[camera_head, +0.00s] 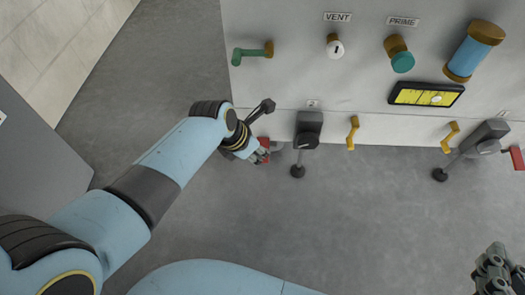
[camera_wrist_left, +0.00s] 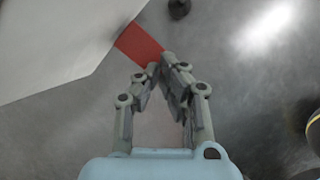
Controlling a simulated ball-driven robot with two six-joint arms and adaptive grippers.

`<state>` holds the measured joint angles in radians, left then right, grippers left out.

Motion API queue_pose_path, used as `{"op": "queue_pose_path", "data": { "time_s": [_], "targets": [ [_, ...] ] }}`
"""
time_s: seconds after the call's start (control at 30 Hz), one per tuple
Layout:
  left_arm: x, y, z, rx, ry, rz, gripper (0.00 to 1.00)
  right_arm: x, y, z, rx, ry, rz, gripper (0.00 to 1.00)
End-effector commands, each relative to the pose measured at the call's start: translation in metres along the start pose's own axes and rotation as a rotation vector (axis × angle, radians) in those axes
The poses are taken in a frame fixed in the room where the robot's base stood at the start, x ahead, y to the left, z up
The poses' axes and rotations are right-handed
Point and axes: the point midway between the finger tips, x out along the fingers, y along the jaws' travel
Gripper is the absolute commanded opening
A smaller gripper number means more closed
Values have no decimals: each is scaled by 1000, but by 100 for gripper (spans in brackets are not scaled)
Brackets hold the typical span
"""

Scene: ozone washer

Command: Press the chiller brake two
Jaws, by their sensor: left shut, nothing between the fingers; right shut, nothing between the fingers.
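A red plate (camera_head: 264,141) sits low at the left end of the panel's front, partly hidden behind my left gripper (camera_head: 262,156). In the left wrist view the red plate (camera_wrist_left: 138,44) sticks out from a white panel edge, and my left gripper (camera_wrist_left: 161,68) is shut and empty with its fingertips at the plate's lower right edge; I cannot tell whether they touch. A second red plate (camera_head: 517,158) shows at the right edge of the head view. My right gripper (camera_head: 495,262) is shut at the lower right, away from the panel.
The grey panel (camera_head: 290,80) carries a green handle (camera_head: 252,52), a VENT knob (camera_head: 335,48), a PRIME knob (camera_head: 400,56), a blue cylinder (camera_head: 470,55) and a yellow screen (camera_head: 426,94). Dark levers (camera_head: 308,130) and yellow handles (camera_head: 352,132) project below. The floor (camera_head: 330,220) in front is clear.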

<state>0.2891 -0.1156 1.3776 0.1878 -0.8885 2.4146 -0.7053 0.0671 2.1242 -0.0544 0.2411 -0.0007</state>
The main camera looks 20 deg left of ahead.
Motion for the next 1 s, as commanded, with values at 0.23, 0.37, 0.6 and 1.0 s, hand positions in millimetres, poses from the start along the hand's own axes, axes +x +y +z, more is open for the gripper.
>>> {"op": "queue_pose_path", "data": {
  "time_s": [0.23,0.37,0.6,1.0],
  "targets": [
    [-5,0,-1,0,0,0,0,0,1,-7,0,8,1,0],
    [-18,2,-7,0,-2,3,0,-2,3,-27,-2,32,3,0],
    [-24,0,-22,0,0,0,0,-4,4,-42,-3,47,5,0],
    [-41,0,-23,-1,0,0,0,-4,4,-40,-3,46,5,0]
  ]
}}
